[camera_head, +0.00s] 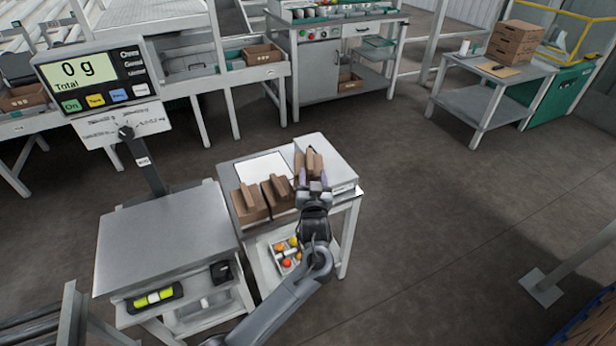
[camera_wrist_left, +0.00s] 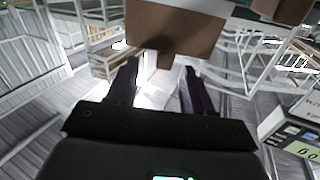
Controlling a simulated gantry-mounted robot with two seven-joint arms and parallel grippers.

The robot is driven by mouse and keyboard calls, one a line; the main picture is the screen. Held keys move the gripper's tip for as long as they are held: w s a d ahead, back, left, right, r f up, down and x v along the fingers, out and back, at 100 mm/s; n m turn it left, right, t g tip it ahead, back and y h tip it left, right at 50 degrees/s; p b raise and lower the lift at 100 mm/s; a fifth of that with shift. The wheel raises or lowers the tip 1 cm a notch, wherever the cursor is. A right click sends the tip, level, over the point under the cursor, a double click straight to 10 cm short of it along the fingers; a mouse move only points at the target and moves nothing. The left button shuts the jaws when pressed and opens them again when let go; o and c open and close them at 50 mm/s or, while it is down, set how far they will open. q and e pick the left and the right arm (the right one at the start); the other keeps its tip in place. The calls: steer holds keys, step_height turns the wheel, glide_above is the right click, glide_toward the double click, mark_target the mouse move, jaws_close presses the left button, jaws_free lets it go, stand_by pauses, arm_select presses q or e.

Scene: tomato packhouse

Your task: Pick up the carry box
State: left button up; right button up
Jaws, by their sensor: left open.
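Brown cardboard carry boxes with raised handles stand on the small white table: one at the left (camera_head: 250,204), one in the middle (camera_head: 277,191), and one farther right (camera_head: 313,160). My left gripper (camera_head: 313,181) is just in front of the right one and partly hides it. In the left wrist view the open fingers of my left gripper (camera_wrist_left: 157,75) point at a brown carry box (camera_wrist_left: 172,30). Its lower tab shows near the gap between the fingertips. I cannot tell whether they touch. My right gripper is not in view.
A scale (camera_head: 167,240) with a display reading 0 g (camera_head: 88,72) stands left of the white table (camera_head: 347,178). A tray of coloured tomatoes (camera_head: 277,264) sits on the shelf below. Another table (camera_head: 483,72) with stacked cartons (camera_head: 514,42) stands far right. The floor between is clear.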

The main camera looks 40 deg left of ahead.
mark_target(310, 162)
arm_select(q)
steer(key=shift+x, duration=0.8)
steer(key=shift+w+a+f+b, duration=0.15)
steer(key=shift+w+a+b, duration=0.15)
steer(key=shift+b, duration=0.15)
steer(key=b+x, duration=0.2)
steer(key=x, duration=0.2)
steer(key=shift+s+a, duration=0.2)
steer(key=shift+w+a, duration=0.1)
steer(key=shift+w, duration=0.15)
jaws_close()
